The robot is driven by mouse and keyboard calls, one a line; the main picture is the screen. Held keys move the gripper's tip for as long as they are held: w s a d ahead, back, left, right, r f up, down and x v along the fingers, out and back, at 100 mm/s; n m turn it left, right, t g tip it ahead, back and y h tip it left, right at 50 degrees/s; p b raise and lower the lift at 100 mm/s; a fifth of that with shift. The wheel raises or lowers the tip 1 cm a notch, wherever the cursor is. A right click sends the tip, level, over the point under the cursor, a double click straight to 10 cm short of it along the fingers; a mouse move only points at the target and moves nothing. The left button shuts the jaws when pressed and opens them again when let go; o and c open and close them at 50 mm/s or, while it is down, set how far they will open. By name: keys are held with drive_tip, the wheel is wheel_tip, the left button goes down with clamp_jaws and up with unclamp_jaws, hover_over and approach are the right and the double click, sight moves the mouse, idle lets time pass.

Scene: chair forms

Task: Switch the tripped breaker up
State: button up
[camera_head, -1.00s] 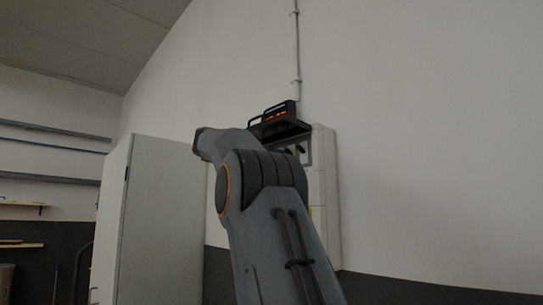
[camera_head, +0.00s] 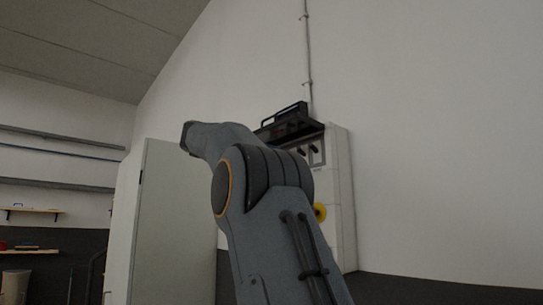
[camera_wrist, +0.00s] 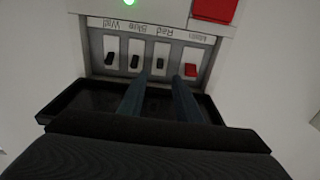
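The breaker panel (camera_wrist: 150,40) fills the top of the wrist view, with its labels upside down. Three black switches (camera_wrist: 110,58), (camera_wrist: 135,60), (camera_wrist: 160,62) and one red switch (camera_wrist: 190,69) sit in a row. The third black switch, under the label that reads Red, looks shorter than the other two. My gripper (camera_wrist: 160,88) is open and empty, its two dark fingers apart and pointing at the panel, on either side of that third switch. I cannot tell whether they touch it. In the head view the panel (camera_head: 317,152) is partly hidden by my arm.
A black open cover (camera_head: 290,125) juts from the panel's top; its rim (camera_wrist: 55,105) shows in the wrist view. A yellow round part (camera_head: 320,212) is on the box's lower front. A grey cabinet (camera_head: 170,220) stands left. A green light (camera_wrist: 129,2) is lit.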

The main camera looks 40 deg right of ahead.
drive_tip(key=d+h+b, duration=0.4)
drive_tip(key=d+b, duration=0.1)
drive_tip(key=d, duration=0.2)
drive_tip(key=shift+w+d+f+b, duration=0.15)
drive_tip(key=shift+w+d+b, duration=0.1)
drive_tip(key=shift+d+b, duration=0.1)
idle(0.7)
drive_tip(key=shift+t, duration=0.4)
clamp_jaws()
